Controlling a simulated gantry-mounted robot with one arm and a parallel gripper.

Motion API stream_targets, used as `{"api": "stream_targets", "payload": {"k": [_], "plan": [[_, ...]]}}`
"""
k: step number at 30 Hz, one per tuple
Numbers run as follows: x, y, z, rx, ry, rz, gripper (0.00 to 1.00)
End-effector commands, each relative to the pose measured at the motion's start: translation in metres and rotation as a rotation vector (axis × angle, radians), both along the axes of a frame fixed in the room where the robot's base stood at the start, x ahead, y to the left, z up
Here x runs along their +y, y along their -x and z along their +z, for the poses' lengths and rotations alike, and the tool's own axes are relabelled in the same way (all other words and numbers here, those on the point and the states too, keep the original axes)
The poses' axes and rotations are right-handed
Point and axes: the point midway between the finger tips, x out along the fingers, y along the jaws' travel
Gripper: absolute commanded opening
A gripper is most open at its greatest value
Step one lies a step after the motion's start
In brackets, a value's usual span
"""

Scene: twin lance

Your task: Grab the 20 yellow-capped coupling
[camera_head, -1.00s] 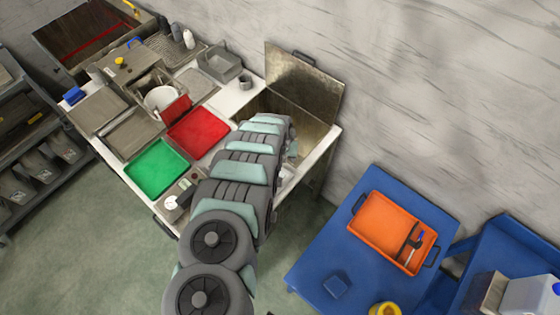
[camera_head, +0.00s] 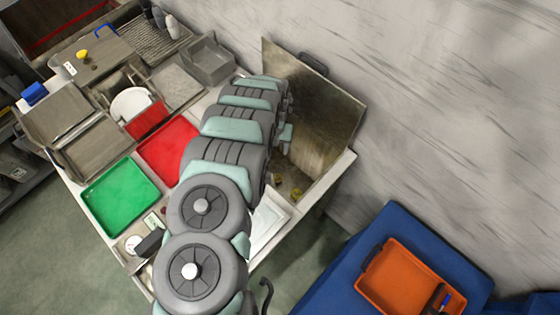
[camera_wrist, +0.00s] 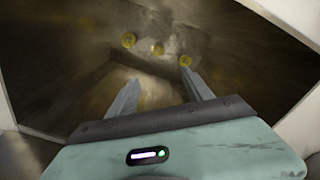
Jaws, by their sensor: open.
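Several yellow-capped couplings lie at the bottom of a metal bin sunk in the counter.
The bin's raised metal lid (camera_head: 318,105) stands behind it, against the wall side. A red tray (camera_head: 168,148) and a green tray (camera_head: 120,196) lie on the counter at the left. A blue table with an orange tray (camera_head: 400,283) stands at the lower right.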

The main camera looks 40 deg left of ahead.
Motion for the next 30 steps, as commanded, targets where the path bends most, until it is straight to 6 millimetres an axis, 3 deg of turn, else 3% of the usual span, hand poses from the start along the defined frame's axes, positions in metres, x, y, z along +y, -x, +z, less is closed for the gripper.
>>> {"api": "stream_targets", "payload": {"k": [1, 9, 13, 18, 26, 30], "plan": [[0.0, 0.0, -0.037, 0.001, 0.001, 0.0, 0.59], [0.0, 0.0, -0.135, 0.0, 0.0, 0.0, 0.59], [0.0, 0.0, -0.174, 0.0, 0.0, 0.0, 0.59], [0.0, 0.0, -0.203, -0.001, -0.001, 0.0, 0.59], [0.0, 0.0, -0.217, 0.0, 0.0, 0.0, 0.59], [0.0, 0.0, -0.235, -0.001, -0.001, 0.0, 0.59]]}}
